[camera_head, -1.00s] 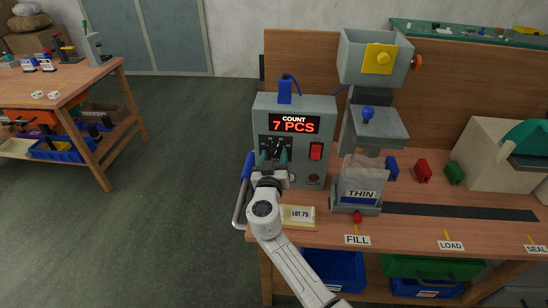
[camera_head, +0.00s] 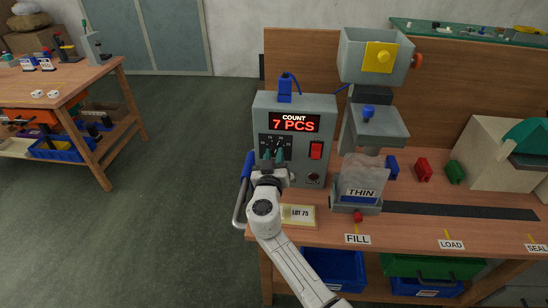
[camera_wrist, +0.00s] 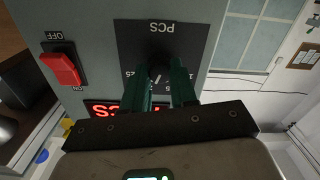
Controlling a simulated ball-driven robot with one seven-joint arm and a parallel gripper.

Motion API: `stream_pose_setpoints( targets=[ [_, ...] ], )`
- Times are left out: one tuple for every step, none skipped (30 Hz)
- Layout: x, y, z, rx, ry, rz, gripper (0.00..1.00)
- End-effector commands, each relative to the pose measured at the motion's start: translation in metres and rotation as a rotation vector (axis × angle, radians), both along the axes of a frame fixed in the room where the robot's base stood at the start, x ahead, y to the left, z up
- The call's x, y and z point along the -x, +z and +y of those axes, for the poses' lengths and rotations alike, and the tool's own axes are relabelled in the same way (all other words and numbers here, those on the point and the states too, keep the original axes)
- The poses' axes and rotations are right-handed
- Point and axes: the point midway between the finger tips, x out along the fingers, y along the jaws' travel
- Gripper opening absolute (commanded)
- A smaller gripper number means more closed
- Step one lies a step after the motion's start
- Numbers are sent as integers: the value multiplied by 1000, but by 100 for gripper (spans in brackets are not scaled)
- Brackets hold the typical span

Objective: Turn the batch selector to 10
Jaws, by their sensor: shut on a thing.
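The batch selector is a dark knob (camera_wrist: 160,48) on a black dial plate marked PCS (camera_wrist: 135,35), upside down in the wrist view. In the head view the dial plate (camera_head: 263,141) is on the front of the grey control box, left of the red switch. My gripper (camera_head: 274,154) reaches up to it from below. Its green fingers (camera_wrist: 164,78) are shut on the knob, one on each side. A white pointer line shows between the fingers. The fingers hide part of the scale, so I cannot tell which number the pointer is on.
The display (camera_head: 294,123) reads COUNT 7 PCS. A red rocker switch (camera_head: 316,150) is close to the right of the dial. A LOT 75 plate (camera_head: 299,215) lies in front of the box. A bag labelled THIN (camera_head: 362,188) stands at FILL. A blue-and-grey handle (camera_head: 241,198) is at the left.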

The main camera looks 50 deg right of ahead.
Motion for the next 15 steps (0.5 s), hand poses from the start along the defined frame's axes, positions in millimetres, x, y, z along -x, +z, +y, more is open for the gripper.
stream_pose_setpoints(
  targets=[
    [0, -2, 0, 10, 1, 11, 0],
    [0, -2, 0, 18, 1, 22, 0],
    [0, -3, 0, 30, 1, 37, 0],
    [0, -3, 0, 40, 1, 50, 0],
    [0, -3, 0, 52, 1, 65, 0],
    [0, -3, 1, 69, 1, 86, 0],
    [0, -4, 1, 82, 2, 104, 0],
    [0, -4, 1, 96, 2, 123, 0],
    [0, -4, 1, 119, 2, 150, 0],
    [0, -4, 1, 134, 2, 169, 0],
    [0, -4, 1, 151, 2, 191, 0],
    [0, -4, 1, 174, 1, 221, 0],
    [0, -4, 0, 191, 1, 243, 0],
    [0, -4, 0, 208, 1, 265, 0],
    [0, -3, 0, 232, 0, 296, 0]
  ],
)
